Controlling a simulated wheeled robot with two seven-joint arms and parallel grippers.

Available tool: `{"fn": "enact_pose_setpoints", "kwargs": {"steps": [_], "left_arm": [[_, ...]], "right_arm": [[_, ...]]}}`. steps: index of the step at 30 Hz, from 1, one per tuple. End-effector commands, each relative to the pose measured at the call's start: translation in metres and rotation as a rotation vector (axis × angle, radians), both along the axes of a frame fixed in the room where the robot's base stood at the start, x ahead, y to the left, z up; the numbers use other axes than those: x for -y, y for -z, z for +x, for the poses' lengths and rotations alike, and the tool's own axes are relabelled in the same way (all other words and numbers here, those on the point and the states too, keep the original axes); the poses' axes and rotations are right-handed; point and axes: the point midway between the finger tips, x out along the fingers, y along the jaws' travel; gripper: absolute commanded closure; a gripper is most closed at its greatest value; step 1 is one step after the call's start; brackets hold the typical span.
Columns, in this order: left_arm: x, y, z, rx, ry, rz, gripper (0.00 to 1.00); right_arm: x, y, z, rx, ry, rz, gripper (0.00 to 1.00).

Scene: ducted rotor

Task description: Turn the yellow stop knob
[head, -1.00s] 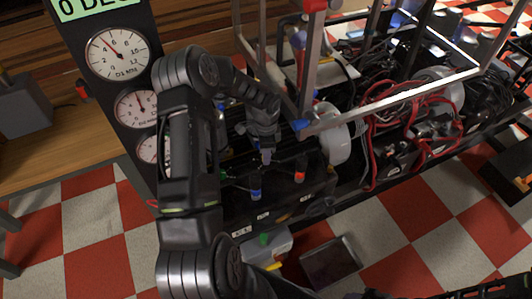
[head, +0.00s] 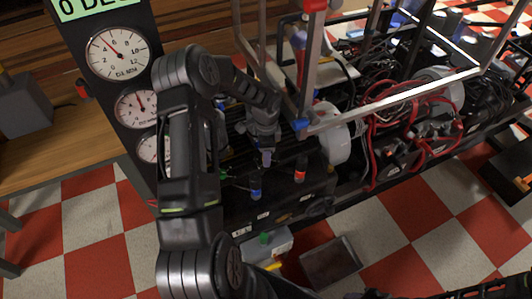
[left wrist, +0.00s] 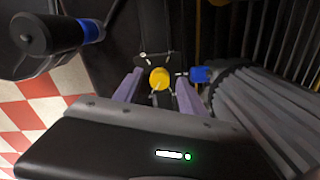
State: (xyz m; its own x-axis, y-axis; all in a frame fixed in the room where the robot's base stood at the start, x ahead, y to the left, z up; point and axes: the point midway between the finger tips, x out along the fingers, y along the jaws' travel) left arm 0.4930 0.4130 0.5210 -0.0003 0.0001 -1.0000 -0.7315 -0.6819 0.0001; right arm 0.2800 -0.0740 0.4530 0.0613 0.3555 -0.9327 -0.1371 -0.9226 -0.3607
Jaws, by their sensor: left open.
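The yellow stop knob (left wrist: 159,78) is a small round yellow cap on a dark surface in the left wrist view. My left gripper (left wrist: 160,84) is open, with one purple finger to each side of the knob. I cannot tell whether either finger touches it. In the head view my left gripper (head: 265,158) points down at the front of the dark rig, and I cannot make out the knob there. My right gripper is not in view.
A blue-capped part (head: 256,192) and a red-banded part (head: 300,173) stand near my left gripper. A blue fitting (left wrist: 201,74) is close to the right finger. A metal frame (head: 390,102) and red wires (head: 372,140) lie to the right. Gauges (head: 118,54) stand left.

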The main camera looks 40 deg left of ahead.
Motion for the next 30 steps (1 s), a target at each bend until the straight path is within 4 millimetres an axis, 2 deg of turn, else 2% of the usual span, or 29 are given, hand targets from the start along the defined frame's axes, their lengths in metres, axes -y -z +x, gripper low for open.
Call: {"fn": "enact_pose_setpoints", "kwargs": {"steps": [5, 15, 20, 30], "left_arm": [[0.0, -0.017, 0.001, 0.003, 0.001, 0.001, 0.51], [-0.001, -0.07, 0.001, 0.001, 0.001, 0.001, 0.51], [0.0, -0.077, 0.0, 0.001, 0.0, -0.001, 0.51], [0.0, -0.077, 0.0, 0.0, 0.001, 0.0, 0.51]], "right_arm": [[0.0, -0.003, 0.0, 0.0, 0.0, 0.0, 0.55], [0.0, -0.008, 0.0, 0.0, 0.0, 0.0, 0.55], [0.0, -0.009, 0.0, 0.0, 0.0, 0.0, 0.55], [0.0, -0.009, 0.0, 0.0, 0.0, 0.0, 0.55]]}}
